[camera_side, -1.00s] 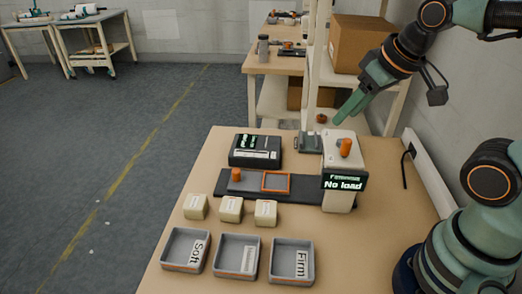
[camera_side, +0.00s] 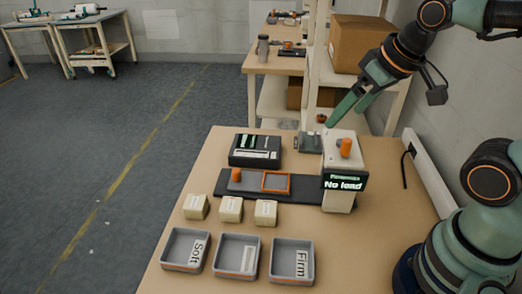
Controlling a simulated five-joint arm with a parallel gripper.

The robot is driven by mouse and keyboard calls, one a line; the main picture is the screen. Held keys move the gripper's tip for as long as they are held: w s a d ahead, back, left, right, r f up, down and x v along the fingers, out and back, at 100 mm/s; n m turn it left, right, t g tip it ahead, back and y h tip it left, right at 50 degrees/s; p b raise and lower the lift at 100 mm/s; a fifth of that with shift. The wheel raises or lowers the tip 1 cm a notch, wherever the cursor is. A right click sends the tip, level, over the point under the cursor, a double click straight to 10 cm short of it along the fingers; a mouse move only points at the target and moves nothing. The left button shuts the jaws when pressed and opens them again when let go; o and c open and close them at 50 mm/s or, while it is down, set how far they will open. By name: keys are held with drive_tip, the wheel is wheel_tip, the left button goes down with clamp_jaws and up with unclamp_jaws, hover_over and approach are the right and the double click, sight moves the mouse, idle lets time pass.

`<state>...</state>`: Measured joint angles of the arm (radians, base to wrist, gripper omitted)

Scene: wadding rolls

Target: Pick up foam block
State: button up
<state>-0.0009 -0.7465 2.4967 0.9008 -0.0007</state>
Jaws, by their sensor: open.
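Three cream foam blocks stand apart in a row on the table: a left block (camera_side: 196,207), a middle block (camera_side: 230,209) and a right block (camera_side: 265,213). Each has a small white label, too small to read. My gripper (camera_side: 343,113) is open and empty. It hangs high at the upper right, above the back of the white tester, well away from the blocks. Its green fingers point down and to the left.
Three grey trays stand in front: "Soft" (camera_side: 167,264), a middle one with an unreadable label (camera_side: 220,269), and "Firm" (camera_side: 275,279). The white tester (camera_side: 338,198) reads "No load". A dark plate (camera_side: 310,190) with an orange-framed pad and a black device (camera_side: 255,140) lie behind the blocks.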

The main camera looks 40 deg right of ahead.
drive_tip(key=w+a+r+n+g, duration=0.2)
drive_tip(key=w+a+n, duration=0.1)
drive_tip(key=w+a, duration=0.3)
drive_tip(key=n+g, duration=0.4)
drive_tip(key=n, duration=0.2)
hover_over(198, 201)
wheel_tip(198, 201, down, 15)
wheel_tip(198, 201, down, 12)
drive_tip(key=shift+r, duration=0.25)
drive_tip(key=shift+c, duration=0.3)
drive_tip(key=c, duration=1.3)
drive_tip(key=shift+c, duration=0.2)
